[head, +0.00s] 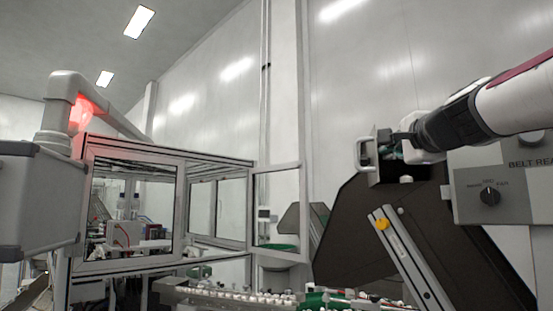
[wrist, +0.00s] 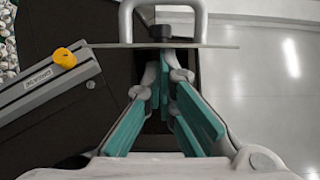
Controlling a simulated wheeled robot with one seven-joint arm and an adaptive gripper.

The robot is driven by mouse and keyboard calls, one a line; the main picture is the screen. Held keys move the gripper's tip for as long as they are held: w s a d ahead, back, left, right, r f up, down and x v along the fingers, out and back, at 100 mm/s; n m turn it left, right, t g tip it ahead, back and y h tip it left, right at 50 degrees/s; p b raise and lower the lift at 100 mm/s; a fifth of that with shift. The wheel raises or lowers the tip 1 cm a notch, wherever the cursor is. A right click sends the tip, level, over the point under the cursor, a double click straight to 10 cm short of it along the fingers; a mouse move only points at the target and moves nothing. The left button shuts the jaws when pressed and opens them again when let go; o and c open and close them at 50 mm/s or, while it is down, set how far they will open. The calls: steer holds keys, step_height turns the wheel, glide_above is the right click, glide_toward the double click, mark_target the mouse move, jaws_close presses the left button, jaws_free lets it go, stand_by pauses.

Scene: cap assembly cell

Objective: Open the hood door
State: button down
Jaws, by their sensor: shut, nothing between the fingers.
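The hood door appears to be the small grey panel (head: 373,158) with a white handle (head: 363,152) on its left face, at the upper end of the dark hood (head: 365,220). In the wrist view the panel (wrist: 215,46) is seen nearly edge-on, with the handle (wrist: 203,18) on its far side. It stands out from the hood, but how far it is open is unclear. My gripper (head: 386,146) is on the panel's right side, opposite the handle. In the wrist view its teal fingers (wrist: 167,72) are shut, empty, with tips close to the panel. Contact cannot be told.
A grey bar with a yellow knob (head: 382,224) runs along the hood. A control box with a dial (head: 490,196) stands at right. A framed glass enclosure (head: 130,205) is at left, with a glass panel (head: 275,205) beside it. A conveyor (head: 235,296) with white caps runs along the bottom.

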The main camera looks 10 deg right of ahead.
mark_target(357, 153)
steer(key=a+p, duration=0.1)
steer(key=a, duration=0.1)
steer(key=w+a+p, duration=0.1)
steer(key=a, duration=0.1)
steer(key=w+a+p, duration=0.1)
steer(key=a+p, duration=0.1)
steer(key=shift+w+a+r, duration=0.1)
steer(key=shift+w+a, duration=0.1)
steer(key=shift+a, duration=0.2)
steer(key=shift+w+a+p, duration=0.95)
steer(key=shift+a+p, duration=0.05)
steer(key=shift+a, duration=0.05)
steer(key=shift+w, duration=0.1)
